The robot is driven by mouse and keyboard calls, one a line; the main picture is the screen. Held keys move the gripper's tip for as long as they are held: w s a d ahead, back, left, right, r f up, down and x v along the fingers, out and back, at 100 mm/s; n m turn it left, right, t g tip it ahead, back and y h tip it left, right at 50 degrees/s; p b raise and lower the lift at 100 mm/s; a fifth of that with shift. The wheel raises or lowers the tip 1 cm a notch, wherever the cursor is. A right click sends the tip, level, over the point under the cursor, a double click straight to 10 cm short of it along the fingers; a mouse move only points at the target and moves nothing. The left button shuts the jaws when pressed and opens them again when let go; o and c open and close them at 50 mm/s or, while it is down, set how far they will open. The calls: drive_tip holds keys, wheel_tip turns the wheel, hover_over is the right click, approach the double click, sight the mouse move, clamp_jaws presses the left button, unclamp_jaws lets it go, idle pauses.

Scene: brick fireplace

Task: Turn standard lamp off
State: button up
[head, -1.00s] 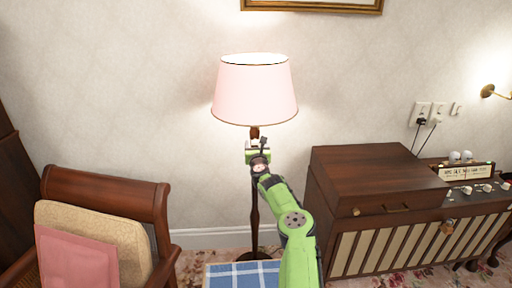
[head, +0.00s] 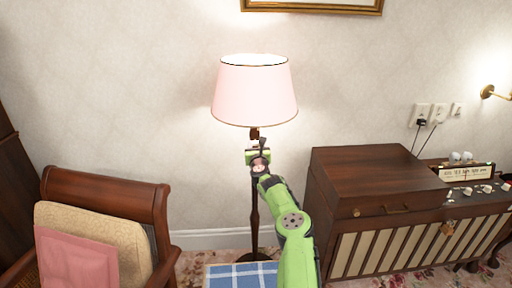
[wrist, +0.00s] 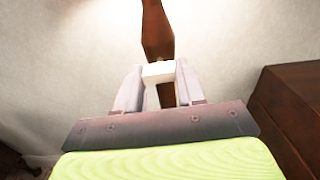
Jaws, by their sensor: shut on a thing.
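The standard lamp has a pink shade (head: 255,95) on a dark wooden stem (head: 255,215) and stands against the wall. The shade is bright at its top and the lamp looks lit. My gripper (head: 258,148) is just below the shade, in front of the stem. In the wrist view my gripper (wrist: 158,84) is shut on a small white switch piece (wrist: 158,71), with the brown stem (wrist: 156,30) right behind it. My arm hides part of the stem in the head view.
A wooden armchair (head: 105,195) with cushions stands at the left. A wooden radio cabinet (head: 375,180) stands close to my arm at the right. A blue checked cloth (head: 240,276) lies below my arm. A wall lamp (head: 488,91) is at the far right.

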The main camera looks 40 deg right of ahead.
drive_tip(key=n+b, duration=0.1)
drive_tip(key=n, duration=0.3)
drive_tip(key=n+b, duration=0.1)
drive_tip(key=n, duration=0.3)
drive_tip(key=shift+f+n+b, duration=0.1)
drive_tip(key=shift+n+b, duration=0.3)
drive_tip(key=n+b, duration=0.2)
drive_tip(key=n, duration=0.2)
drive_tip(key=shift+n, duration=0.3)
drive_tip(key=shift+n+b, duration=0.6)
drive_tip(key=shift+n, duration=1.4)
drive_tip(key=o, duration=1)
drive_tip(key=shift+o, duration=0.2)
drive_tip(key=v, duration=1.5)
drive_tip(key=shift+s+a, duration=0.25)
